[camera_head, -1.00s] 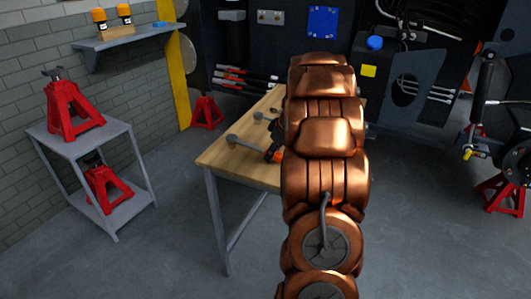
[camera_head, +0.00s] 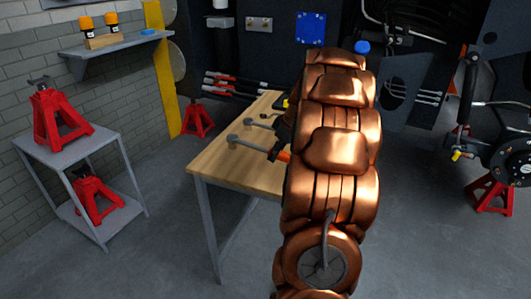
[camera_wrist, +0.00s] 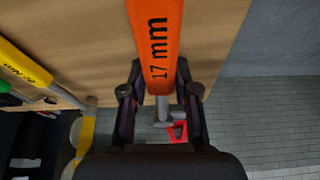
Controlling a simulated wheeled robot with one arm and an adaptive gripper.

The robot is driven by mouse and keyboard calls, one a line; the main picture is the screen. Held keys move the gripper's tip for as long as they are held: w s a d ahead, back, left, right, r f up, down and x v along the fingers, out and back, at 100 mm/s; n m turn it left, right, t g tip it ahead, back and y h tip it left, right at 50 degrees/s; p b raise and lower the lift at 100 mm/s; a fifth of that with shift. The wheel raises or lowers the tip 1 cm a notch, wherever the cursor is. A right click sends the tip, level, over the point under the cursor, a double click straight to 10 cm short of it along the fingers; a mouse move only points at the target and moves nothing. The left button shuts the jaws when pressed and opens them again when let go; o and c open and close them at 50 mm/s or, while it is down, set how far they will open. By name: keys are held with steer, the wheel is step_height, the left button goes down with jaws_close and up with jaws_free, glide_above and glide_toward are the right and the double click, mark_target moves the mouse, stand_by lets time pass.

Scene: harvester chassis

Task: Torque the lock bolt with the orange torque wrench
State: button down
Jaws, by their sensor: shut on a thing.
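The orange torque wrench (camera_wrist: 157,40), marked "17 mm", runs between the fingers of my gripper (camera_wrist: 160,105) in the wrist view. My gripper is shut on its orange handle. In the head view its grey shaft and round head (camera_head: 233,139) point left over the wooden table, with a bit of orange handle (camera_head: 284,156) showing beside my arm. I cannot tell whether it touches the tabletop. My arm hides most of the gripper in the head view. I cannot make out the lock bolt.
The wooden table (camera_head: 215,165) also holds other wrenches, including a yellow one (camera_wrist: 22,65) and a green one (camera_wrist: 8,99). A cart (camera_head: 55,152) with red jack stands is at left. The dark chassis hub (camera_head: 515,165) stands at right.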

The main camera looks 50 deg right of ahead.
steer(key=s+d, duration=0.1)
steer(key=s, duration=0.2)
steer(key=s+d, duration=0.1)
steer(key=s, duration=0.3)
steer(key=s+d+r, duration=0.1)
steer(key=s, duration=0.2)
steer(key=shift+s+d+r+b, duration=0.1)
steer(key=shift+s+b, duration=0.25)
steer(key=shift+s, duration=0.05)
steer(key=c, duration=1.5)
jaws_free()
jaws_close()
